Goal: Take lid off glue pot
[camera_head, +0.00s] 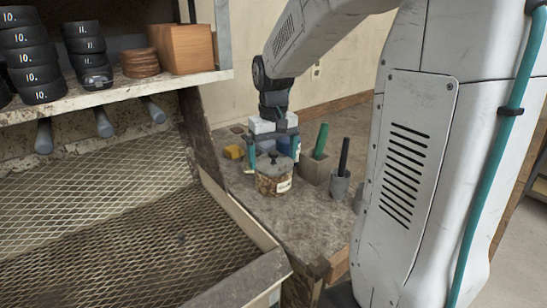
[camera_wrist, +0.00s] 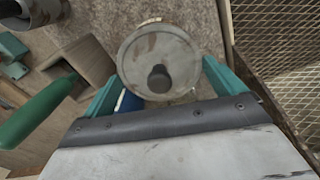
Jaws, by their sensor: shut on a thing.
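The glue pot (camera_head: 271,184), brown and stained with a pale label, stands upright on the worn bench. Its round grey lid (camera_head: 268,163) with a dark knob sits on or right at the pot's top; I cannot make out a gap. In the wrist view the lid (camera_wrist: 181,55) fills the space between my teal fingers and hides most of the pot. My gripper (camera_head: 273,160) points down over the pot, with one finger on each side of the lid. It is shut on the lid (camera_wrist: 140,55). The contact spots are partly hidden.
Right of the pot stand a block holder with a green-handled tool (camera_head: 321,140) and a cup with a black-handled tool (camera_head: 344,156). A mesh tray (camera_head: 130,225) lies left, below a shelf of black rolls (camera_head: 85,45). The bench front is bare.

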